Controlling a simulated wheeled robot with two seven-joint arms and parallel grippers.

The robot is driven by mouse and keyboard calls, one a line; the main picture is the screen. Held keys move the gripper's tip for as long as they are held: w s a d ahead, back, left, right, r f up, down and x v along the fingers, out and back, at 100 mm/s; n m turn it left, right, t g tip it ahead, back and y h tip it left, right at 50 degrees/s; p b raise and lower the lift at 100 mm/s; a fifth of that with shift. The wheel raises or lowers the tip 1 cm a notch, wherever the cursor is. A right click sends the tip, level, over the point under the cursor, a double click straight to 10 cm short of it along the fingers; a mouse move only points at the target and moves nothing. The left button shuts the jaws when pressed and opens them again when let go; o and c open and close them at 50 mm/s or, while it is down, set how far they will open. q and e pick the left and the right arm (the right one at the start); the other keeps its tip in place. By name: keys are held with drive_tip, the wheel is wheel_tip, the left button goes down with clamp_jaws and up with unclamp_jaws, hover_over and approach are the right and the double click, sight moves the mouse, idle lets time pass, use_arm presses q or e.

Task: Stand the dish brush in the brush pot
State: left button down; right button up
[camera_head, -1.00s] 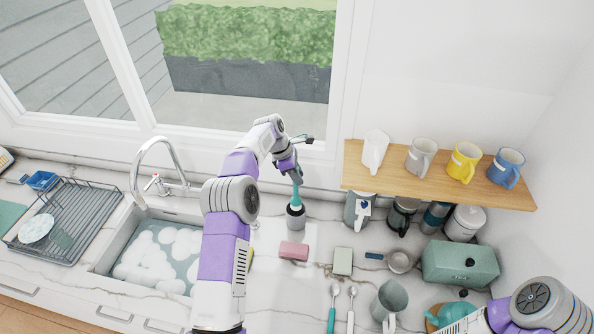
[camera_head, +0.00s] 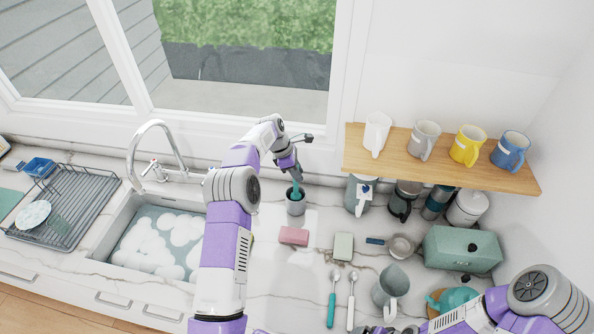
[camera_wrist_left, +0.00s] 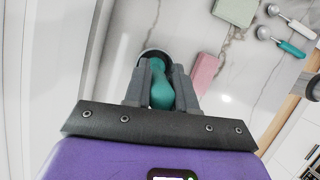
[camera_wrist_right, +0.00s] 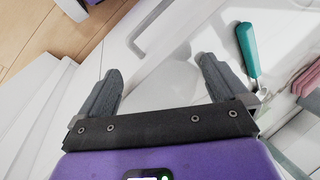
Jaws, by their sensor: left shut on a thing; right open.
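The brush pot (camera_head: 296,207) is a grey cup with a dark inside, standing on the counter right of the sink. The teal dish brush (camera_head: 296,190) reaches down into the pot's mouth; its lower end is hidden inside. My left gripper (camera_head: 296,177) is shut on the brush just above the rim. In the left wrist view the brush (camera_wrist_left: 161,88) sits between the fingers of the left gripper (camera_wrist_left: 160,80), with the dark pot mouth (camera_wrist_left: 155,55) behind it. My right gripper (camera_wrist_right: 155,75) is open and empty over the front of the counter.
A pink sponge (camera_head: 293,236) lies close in front of the pot, with a pale green block (camera_head: 343,246) to its right. The sink (camera_head: 120,212) is left. A mug shelf (camera_head: 420,172) overhangs the back right.

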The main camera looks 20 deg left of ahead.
use_arm(q)
drive_tip(key=c, duration=0.8)
unclamp_jaws()
drive_tip(key=shift+c, duration=0.2)
use_arm(e)
drive_tip(key=shift+r+p, duration=0.3)
drive_tip(key=shift+p, duration=0.05)
wheel_tip(320, 180, up, 2)
drive_tip(key=shift+r+p, duration=0.1)
drive_tip(key=shift+p, duration=0.95)
use_arm(q)
drive_tip(key=v, duration=0.7)
drive_tip(key=shift+r, duration=0.25)
drive_tip(key=shift+a, duration=0.1)
